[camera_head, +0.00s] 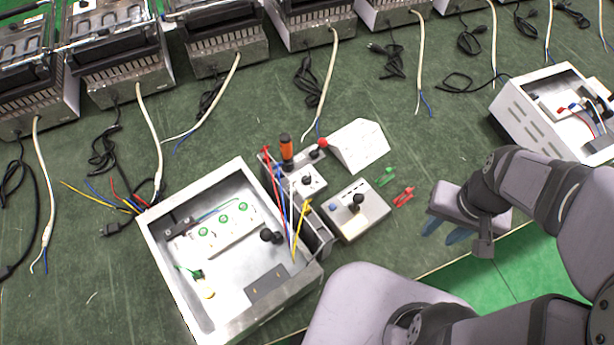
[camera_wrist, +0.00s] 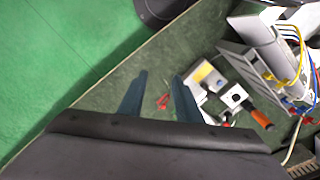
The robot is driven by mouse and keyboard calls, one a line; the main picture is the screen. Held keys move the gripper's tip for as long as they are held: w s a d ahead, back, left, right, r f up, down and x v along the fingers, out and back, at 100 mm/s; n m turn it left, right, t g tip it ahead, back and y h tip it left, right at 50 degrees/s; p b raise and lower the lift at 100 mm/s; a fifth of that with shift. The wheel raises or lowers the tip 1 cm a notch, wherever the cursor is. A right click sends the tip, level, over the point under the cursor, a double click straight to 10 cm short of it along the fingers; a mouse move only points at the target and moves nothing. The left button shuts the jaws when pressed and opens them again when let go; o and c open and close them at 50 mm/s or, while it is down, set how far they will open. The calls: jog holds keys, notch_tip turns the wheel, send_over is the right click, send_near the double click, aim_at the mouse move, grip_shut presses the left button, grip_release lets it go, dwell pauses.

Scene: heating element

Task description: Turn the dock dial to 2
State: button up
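A grey box (camera_head: 346,222) with a black dial (camera_head: 356,200) and a blue button stands in the middle of the bench in the head view. A second small box (camera_head: 307,187) with a black knob stands just left of it. I cannot tell from the frames which one is the dock, and no dial numbers are readable. My gripper (camera_head: 446,234) hangs to the right of the grey box, apart from it, near the bench's front edge. In the wrist view its two blue fingers (camera_wrist: 160,76) are spread with nothing held between them.
An open white housing (camera_head: 165,255) with wires stands left of the boxes. A screwdriver (camera_head: 286,150), a white wedge-shaped box (camera_head: 357,145), green clips (camera_head: 385,177) and red clips (camera_head: 404,196) lie close by. Several heaters with cables line the back.

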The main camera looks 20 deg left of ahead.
jog(key=o, duration=0.4)
jog(key=shift+c, duration=0.2)
jog(key=n+b, duration=1.2)
jog(key=b, duration=0.2)
send_over(307, 178)
notch_tip(307, 178, down, 19)
jog(key=shift+r, duration=0.2)
jog(key=shift+f, duration=3.6)
jog(key=c, duration=1.1)
